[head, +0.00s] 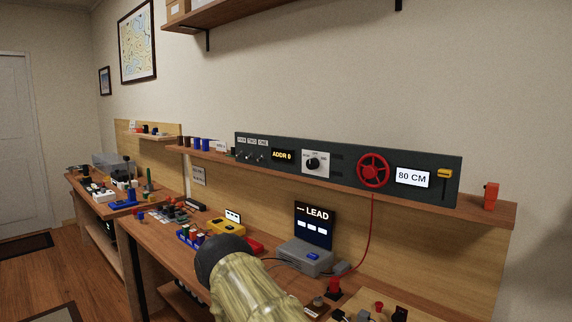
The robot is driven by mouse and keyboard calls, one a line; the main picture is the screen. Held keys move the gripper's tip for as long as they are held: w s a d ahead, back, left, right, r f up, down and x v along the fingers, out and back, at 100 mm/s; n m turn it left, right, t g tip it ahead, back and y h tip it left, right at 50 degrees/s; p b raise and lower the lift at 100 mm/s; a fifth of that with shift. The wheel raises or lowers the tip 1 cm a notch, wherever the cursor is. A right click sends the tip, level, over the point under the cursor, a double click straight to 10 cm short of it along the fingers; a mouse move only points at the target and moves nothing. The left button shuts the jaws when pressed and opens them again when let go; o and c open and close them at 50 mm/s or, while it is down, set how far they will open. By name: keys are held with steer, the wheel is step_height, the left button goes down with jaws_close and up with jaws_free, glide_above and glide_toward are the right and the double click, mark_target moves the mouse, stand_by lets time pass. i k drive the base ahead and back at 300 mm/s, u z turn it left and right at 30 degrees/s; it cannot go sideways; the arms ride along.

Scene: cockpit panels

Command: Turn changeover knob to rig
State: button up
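A dark panel (347,181) stands on the wall shelf above the bench. On it, a black rotary knob (313,163) sits on a white plate. No readable label marks it as the changeover knob, and its pointer direction is too small to tell. I see no "rig" marking. A pale, streaked cylindrical link with a dark rounded end, apparently my arm, rises from the bottom centre in front of the bench. No gripper fingers show, and nothing touches the knob.
The panel also carries small toggles (249,154), an "ADDR 0" display (283,156), a red handwheel (373,170), an "80 CM" display (412,178) and a yellow-topped lever (444,180). Below, a grey box (304,258) and "LEAD" screen (314,224) stand on the cluttered bench.

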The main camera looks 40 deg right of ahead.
mark_target(312, 163)
steer(key=u, duration=0.8)
steer(key=i, duration=1.35)
steer(key=z, duration=2.85)
